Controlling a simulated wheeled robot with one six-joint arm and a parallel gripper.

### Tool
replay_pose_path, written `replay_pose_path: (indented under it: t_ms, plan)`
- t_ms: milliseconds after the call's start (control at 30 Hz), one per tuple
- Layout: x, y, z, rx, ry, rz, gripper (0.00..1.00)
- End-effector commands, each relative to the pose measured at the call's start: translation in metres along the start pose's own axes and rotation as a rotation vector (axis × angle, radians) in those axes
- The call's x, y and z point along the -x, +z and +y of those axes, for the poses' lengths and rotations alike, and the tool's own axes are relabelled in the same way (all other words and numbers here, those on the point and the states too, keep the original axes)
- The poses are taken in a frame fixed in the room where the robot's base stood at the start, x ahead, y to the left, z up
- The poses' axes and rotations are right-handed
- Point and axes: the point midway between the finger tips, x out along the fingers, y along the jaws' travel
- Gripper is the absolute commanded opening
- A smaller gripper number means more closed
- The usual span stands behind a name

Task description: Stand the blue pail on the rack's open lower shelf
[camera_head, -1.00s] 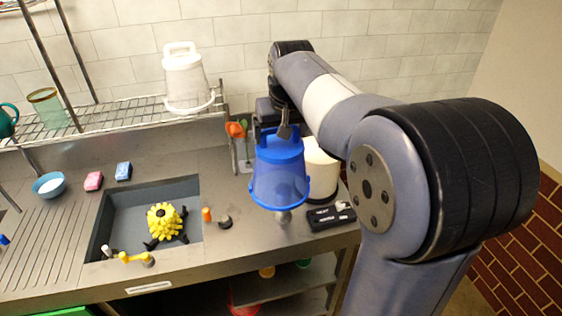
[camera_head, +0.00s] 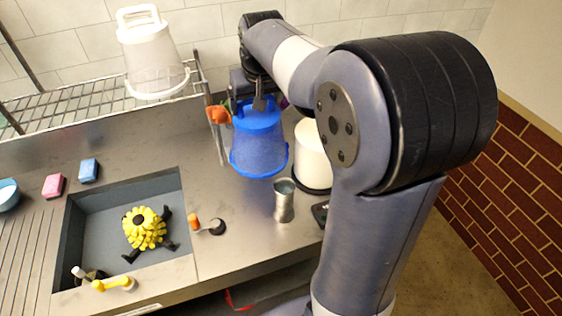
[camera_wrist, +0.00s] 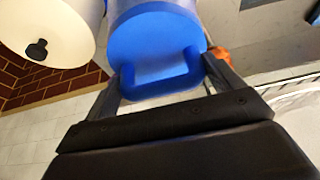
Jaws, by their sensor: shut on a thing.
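The blue pail (camera_head: 259,145) hangs upright from my gripper (camera_head: 259,103) above the counter, right of the sink. In the wrist view the pail (camera_wrist: 158,38) lies between the two fingers of my gripper (camera_wrist: 168,80), which are shut on its blue handle. The rack's wire shelf (camera_head: 75,105) is at the back left. A white pail (camera_head: 150,58) stands on it. A dark open space shows under the counter at the bottom, but the lower shelf cannot be made out clearly now.
A white cylinder (camera_head: 312,160) stands just right of the pail, and a metal cup (camera_head: 284,202) stands in front of it. An orange flower (camera_head: 218,115) is close behind on the left. The sink (camera_head: 95,205) holds a yellow flower-like thing (camera_head: 145,228).

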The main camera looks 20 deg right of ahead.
Motion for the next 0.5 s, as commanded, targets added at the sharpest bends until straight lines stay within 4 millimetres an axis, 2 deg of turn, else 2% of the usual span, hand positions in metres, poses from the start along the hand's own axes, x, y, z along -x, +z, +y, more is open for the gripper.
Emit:
replay_pose_path:
  t_ms: [233,500]
  plan:
    - [-0.040,0.017,0.000,0.000,0.000,-0.005,0.43]
    - [-0.068,0.029,0.000,0.000,0.000,-0.004,0.43]
